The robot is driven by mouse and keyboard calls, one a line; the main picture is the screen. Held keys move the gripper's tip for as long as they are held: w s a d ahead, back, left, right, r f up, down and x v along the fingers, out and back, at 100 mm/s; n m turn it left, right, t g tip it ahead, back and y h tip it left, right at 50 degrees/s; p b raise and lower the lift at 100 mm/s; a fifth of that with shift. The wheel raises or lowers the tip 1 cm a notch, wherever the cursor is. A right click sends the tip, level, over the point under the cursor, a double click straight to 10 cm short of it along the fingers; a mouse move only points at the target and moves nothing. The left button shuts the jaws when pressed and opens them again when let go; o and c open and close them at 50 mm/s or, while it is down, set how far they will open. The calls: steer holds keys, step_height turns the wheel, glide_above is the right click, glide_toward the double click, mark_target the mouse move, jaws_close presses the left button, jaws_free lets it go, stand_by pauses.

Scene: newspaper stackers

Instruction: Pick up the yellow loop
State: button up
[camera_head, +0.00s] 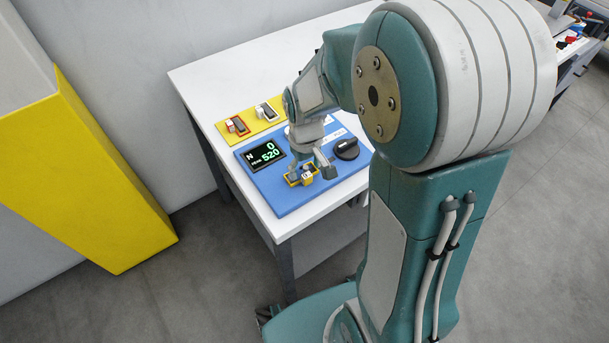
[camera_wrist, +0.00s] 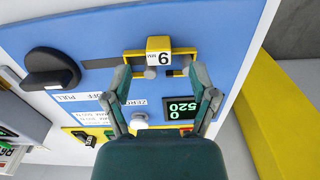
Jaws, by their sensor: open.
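The yellow loop (camera_head: 292,182) sits on the blue panel (camera_head: 296,204) near the table's front edge. In the wrist view the yellow loop (camera_wrist: 158,43) shows a white label reading 6 MM, at top centre. My gripper (camera_head: 310,170) is over the loop and points down at the panel. In the wrist view my gripper (camera_wrist: 161,78) is open, with one finger on each side of the loop's label block. I cannot tell whether the fingers touch the loop. In the head view the fingers partly hide it.
A black display (camera_head: 262,155) reads 0 and 520, left of the gripper. A black knob (camera_head: 346,149) stands to the right. A yellow panel (camera_head: 236,139) with small fittings lies behind. A large yellow-and-white structure (camera_head: 90,170) stands left of the table.

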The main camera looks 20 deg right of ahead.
step_height(320, 180, down, 2)
steer(key=shift+f, duration=0.15)
jaws_close()
stand_by(0.3)
